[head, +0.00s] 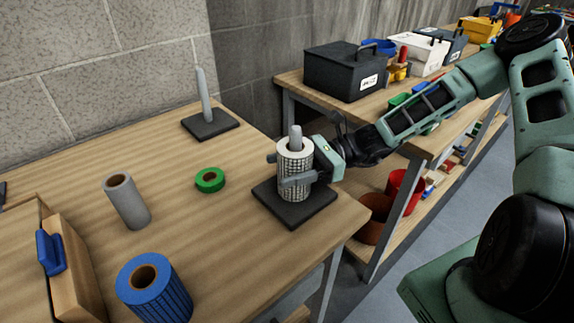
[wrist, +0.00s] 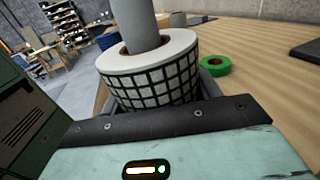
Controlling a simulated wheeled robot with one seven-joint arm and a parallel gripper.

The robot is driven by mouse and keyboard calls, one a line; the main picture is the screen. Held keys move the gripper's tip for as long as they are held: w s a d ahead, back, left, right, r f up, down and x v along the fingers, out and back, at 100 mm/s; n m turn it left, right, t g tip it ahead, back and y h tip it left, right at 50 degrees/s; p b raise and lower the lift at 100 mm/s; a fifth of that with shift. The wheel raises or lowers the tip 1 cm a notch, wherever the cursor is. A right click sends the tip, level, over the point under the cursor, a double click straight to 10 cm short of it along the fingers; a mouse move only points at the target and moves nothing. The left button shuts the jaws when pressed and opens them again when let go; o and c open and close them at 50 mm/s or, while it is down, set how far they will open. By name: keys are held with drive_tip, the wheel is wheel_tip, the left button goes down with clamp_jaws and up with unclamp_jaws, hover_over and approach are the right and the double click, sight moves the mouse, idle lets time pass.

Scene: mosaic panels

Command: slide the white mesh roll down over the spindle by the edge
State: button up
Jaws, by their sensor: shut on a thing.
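The white mesh roll (head: 294,178) is around the grey spindle (head: 296,138) on a black square base (head: 290,209) near the table's edge. The spindle's top sticks out above the roll. My gripper (head: 288,170) is shut on the roll from the right, with fingers on its sides. In the wrist view the mesh roll (wrist: 152,75) has a dark grid on its side, and the spindle (wrist: 138,25) passes up through its core. Whether the roll's lower end touches the base is hard to tell.
Another spindle (head: 203,95) on a black base stands empty at the back. Green tape (head: 210,180), a grey roll (head: 128,203) and a blue roll (head: 155,290) are on the table (head: 225,245). A second bench holds a black toolbox (head: 345,70).

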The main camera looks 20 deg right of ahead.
drive_tip(key=o, duration=1.3)
drive_tip(key=d+b, duration=0.2)
drive_tip(key=d, duration=1.5)
drive_tip(key=shift+d, duration=0.2)
